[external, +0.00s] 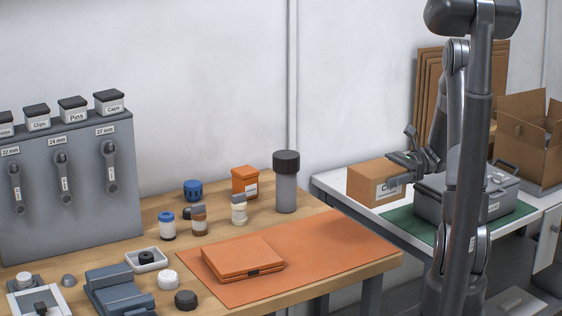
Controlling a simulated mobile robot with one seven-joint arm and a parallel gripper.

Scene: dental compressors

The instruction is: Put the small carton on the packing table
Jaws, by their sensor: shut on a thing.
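The small carton (366,187) is a brown box with a white label on its front. My gripper (398,172) is shut on the carton's right side. The carton is upright, over the left part of a white-topped table (330,183), which looks like the packing table. I cannot tell whether its underside touches the table top. My gripper and the label's right part overlap, so part of the label is hidden.
A grey case (440,200) stands on a green mat (408,223) just right of the carton. An open cardboard box (525,135) is at the far right. A wooden workbench (330,225) with an orange case (243,257) and a tall grey bottle (287,190) is at left.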

